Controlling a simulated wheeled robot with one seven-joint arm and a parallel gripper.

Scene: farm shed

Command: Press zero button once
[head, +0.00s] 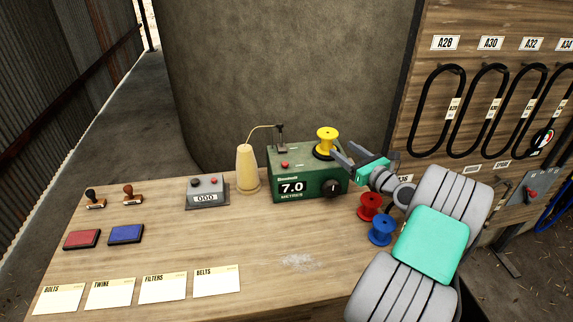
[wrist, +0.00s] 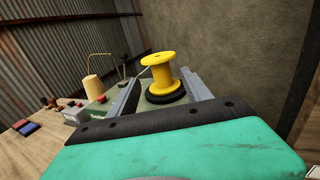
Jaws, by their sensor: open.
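A green metering box (head: 307,190) on the bench reads 7.0 metres. It has a small red button (head: 285,165) on top and a black knob (head: 332,189) in front. A yellow spool (head: 327,140) stands upright on the box's round black base; it also shows in the wrist view (wrist: 159,73). My gripper (head: 343,154) is open beside the spool. In the wrist view its fingers show either side of the spool; contact cannot be told. A grey counter (head: 207,198) showing 000 has a dark button (head: 196,183) and a red button (head: 214,181). No zero label is readable.
A cream twine cone (head: 247,170) stands between counter and box, its strand running to the box's guide. Red (head: 370,206) and blue (head: 381,230) spools stand near my arm. Stamps, ink pads and label cards lie left. The front middle of the bench (head: 260,240) is clear.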

